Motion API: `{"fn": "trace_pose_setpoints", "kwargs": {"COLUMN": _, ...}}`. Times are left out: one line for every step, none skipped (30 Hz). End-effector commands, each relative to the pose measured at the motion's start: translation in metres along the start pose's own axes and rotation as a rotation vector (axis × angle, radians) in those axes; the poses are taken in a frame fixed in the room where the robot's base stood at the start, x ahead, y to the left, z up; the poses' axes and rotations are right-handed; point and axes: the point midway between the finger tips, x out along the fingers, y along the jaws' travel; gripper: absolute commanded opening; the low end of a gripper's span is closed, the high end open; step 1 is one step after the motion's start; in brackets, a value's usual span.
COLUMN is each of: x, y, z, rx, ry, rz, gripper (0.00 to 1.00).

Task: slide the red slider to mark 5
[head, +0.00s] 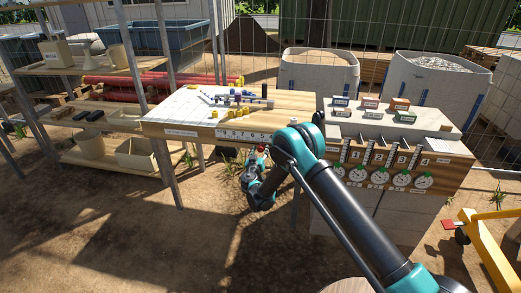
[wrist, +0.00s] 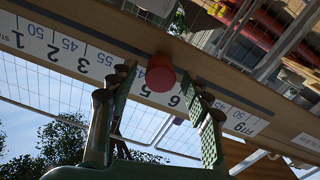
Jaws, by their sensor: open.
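The red slider (wrist: 160,73) is a round red knob on the white numbered scale strip (wrist: 60,50) along a wooden edge. The knob sits between my gripper's two green fingers (wrist: 158,86), which are open, one on each side, with gaps visible. The numbers 2 and 3 show left of the knob and a 6-like digit just to its right; I cannot tell which mark the slider is at. In the head view my gripper (head: 257,160) is below the front edge of the wooden table (head: 165,122).
Small yellow and blue pieces (head: 240,97) lie on the table top. To the right stands a wooden panel with dials (head: 380,176) and numbered slots. A metal shelf (head: 100,70) stands at left, and a yellow frame (head: 490,245) at lower right. Open dirt ground lies in front.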

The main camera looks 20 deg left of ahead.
Motion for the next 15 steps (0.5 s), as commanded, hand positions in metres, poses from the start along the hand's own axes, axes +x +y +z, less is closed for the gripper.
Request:
{"fn": "trace_pose_setpoints", "kwargs": {"x": -0.011, "y": -0.002, "z": -0.001, "rx": 0.0, "ry": 0.001, "rz": -0.003, "gripper": 0.49}}
{"fn": "trace_pose_setpoints", "kwargs": {"x": -0.017, "y": -0.002, "z": -0.001, "rx": 0.0, "ry": 0.001, "rz": -0.004, "gripper": 0.49}}
{"fn": "trace_pose_setpoints", "kwargs": {"x": -0.025, "y": -0.001, "z": 0.0, "rx": 0.0, "ry": 0.001, "rz": -0.003, "gripper": 0.49}}
{"fn": "trace_pose_setpoints", "kwargs": {"x": -0.031, "y": -0.001, "z": 0.0, "rx": 0.0, "ry": 0.001, "rz": -0.002, "gripper": 0.49}}
{"fn": "trace_pose_setpoints", "kwargs": {"x": -0.038, "y": -0.002, "z": 0.0, "rx": 0.0, "ry": 0.001, "rz": -0.003, "gripper": 0.49}}
{"fn": "trace_pose_setpoints", "kwargs": {"x": -0.046, "y": -0.002, "z": -0.001, "rx": 0.0, "ry": 0.001, "rz": -0.004, "gripper": 0.49}}
{"fn": "trace_pose_setpoints", "kwargs": {"x": -0.052, "y": -0.002, "z": -0.001, "rx": 0.0, "ry": 0.001, "rz": -0.003, "gripper": 0.49}}
{"fn": "trace_pose_setpoints", "kwargs": {"x": -0.058, "y": -0.001, "z": 0.0, "rx": 0.0, "ry": 0.001, "rz": -0.003, "gripper": 0.49}}
{"fn": "trace_pose_setpoints", "kwargs": {"x": -0.065, "y": -0.002, "z": 0.0, "rx": 0.0, "ry": 0.001, "rz": -0.003, "gripper": 0.49}}
{"fn": "trace_pose_setpoints", "kwargs": {"x": -0.071, "y": -0.002, "z": 0.0, "rx": 0.0, "ry": 0.001, "rz": -0.003, "gripper": 0.49}}
{"fn": "trace_pose_setpoints", "kwargs": {"x": -0.076, "y": -0.002, "z": 0.0, "rx": 0.0, "ry": 0.001, "rz": -0.004, "gripper": 0.49}}
{"fn": "trace_pose_setpoints", "kwargs": {"x": -0.081, "y": -0.002, "z": 0.0, "rx": 0.0, "ry": 0.001, "rz": -0.003, "gripper": 0.49}}
{"fn": "trace_pose_setpoints", "kwargs": {"x": -0.085, "y": -0.001, "z": 0.0, "rx": 0.0, "ry": 0.0, "rz": -0.002, "gripper": 0.49}}
{"fn": "trace_pose_setpoints", "kwargs": {"x": -0.088, "y": -0.001, "z": 0.0, "rx": 0.0, "ry": 0.0, "rz": -0.002, "gripper": 0.49}}
{"fn": "trace_pose_setpoints", "kwargs": {"x": -0.092, "y": -0.001, "z": 0.0, "rx": 0.0, "ry": 0.0, "rz": -0.002, "gripper": 0.49}}
